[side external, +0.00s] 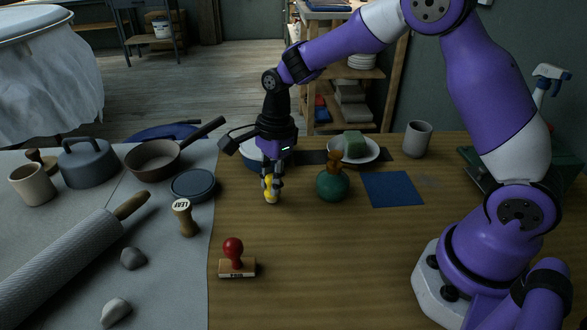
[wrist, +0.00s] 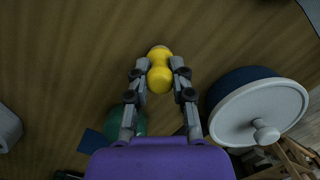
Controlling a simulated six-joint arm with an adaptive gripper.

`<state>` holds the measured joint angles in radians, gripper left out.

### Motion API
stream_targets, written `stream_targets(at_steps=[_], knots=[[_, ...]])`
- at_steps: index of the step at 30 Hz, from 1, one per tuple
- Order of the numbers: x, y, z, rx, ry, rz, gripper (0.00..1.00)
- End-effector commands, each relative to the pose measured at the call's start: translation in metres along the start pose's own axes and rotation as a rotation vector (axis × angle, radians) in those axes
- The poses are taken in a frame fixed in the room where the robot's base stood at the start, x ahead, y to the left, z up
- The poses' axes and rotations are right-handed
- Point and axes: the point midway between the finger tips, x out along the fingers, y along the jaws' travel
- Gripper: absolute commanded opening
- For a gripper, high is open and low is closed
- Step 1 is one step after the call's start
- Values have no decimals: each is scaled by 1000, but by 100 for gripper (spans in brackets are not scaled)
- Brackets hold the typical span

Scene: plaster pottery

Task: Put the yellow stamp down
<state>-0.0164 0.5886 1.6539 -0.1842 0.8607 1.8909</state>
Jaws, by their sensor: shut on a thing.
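The yellow stamp (side external: 270,190) is a small rounded yellow handle between the fingers of my gripper (side external: 271,182) in the side view. In the wrist view the yellow stamp (wrist: 160,72) shows as two rounded lobes with a paler end. My gripper (wrist: 160,80) is shut on it, one finger on each side. The stamp is at or just above the wooden table (side external: 330,270); I cannot tell whether it touches. Its stamping face is hidden.
A green bottle (side external: 333,184) stands close to the right, and a blue lidded pot (wrist: 258,108) is close beside my gripper. A red-handled stamp (side external: 235,257) and a wooden stamp (side external: 184,216) stand nearer the camera. A blue cloth square (side external: 392,189) lies flat farther right.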

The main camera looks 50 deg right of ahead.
Motion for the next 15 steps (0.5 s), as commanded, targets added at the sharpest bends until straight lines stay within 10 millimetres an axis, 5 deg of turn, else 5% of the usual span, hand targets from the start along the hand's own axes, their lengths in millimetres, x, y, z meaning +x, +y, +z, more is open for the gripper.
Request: stream_targets(at_steps=[7,8,9,15], knots=[[3,0,0,0,0,0,0],[3,0,0,0,0,0,40],[3,0,0,0,0,0,55],[2,0,0,0,0,0,55]])
